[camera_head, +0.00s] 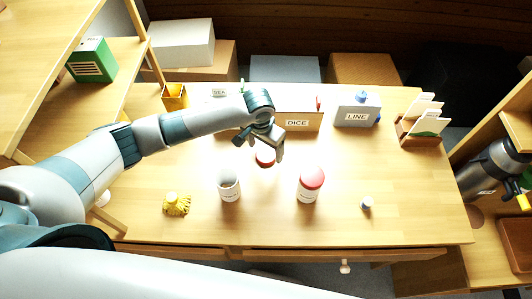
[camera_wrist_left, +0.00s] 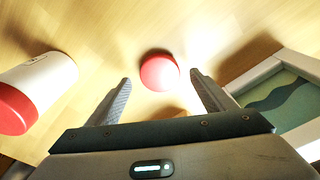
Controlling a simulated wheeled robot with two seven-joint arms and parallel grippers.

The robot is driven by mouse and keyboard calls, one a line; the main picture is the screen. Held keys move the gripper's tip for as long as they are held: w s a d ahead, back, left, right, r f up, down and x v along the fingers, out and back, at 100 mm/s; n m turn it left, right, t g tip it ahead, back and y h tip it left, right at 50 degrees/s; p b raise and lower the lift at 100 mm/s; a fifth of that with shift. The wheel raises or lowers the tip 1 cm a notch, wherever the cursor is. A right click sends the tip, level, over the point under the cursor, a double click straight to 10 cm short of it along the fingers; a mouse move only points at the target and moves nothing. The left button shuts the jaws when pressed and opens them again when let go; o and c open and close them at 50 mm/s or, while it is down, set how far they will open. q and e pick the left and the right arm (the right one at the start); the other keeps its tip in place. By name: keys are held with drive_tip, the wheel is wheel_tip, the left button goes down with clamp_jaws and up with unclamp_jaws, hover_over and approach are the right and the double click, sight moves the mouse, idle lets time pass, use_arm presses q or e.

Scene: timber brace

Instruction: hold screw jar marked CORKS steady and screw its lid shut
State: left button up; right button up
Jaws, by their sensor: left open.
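A round red lid (camera_head: 265,158) lies on the table in the head view, partly hidden by my left gripper (camera_head: 262,145). That gripper is open above the lid and holds nothing. In the left wrist view, the red lid (camera_wrist_left: 160,72) shows just beyond and between the open fingertips (camera_wrist_left: 160,82). An open whitish jar (camera_head: 229,188) stands upright to the left, with a label too small to read. A second white jar (camera_head: 308,190) stands to the right with a red lid on it; it also shows in the left wrist view (camera_wrist_left: 45,80). I cannot tell which is marked CORKS. My right gripper is out of view.
Bins marked DICE (camera_head: 297,123) and LINE (camera_head: 356,116) stand along the back. A card holder (camera_head: 420,128) is at the back right. A yellow item (camera_head: 177,205) and a small white-and-blue piece (camera_head: 366,203) lie near the front. A pale-framed panel (camera_wrist_left: 285,90) shows in the wrist view.

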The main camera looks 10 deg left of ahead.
sight(266, 156)
use_arm(q)
drive_tip(key=shift+w+f, duration=0.1)
drive_tip(key=shift+f, duration=1.05)
drive_tip(key=c, duration=1.1)
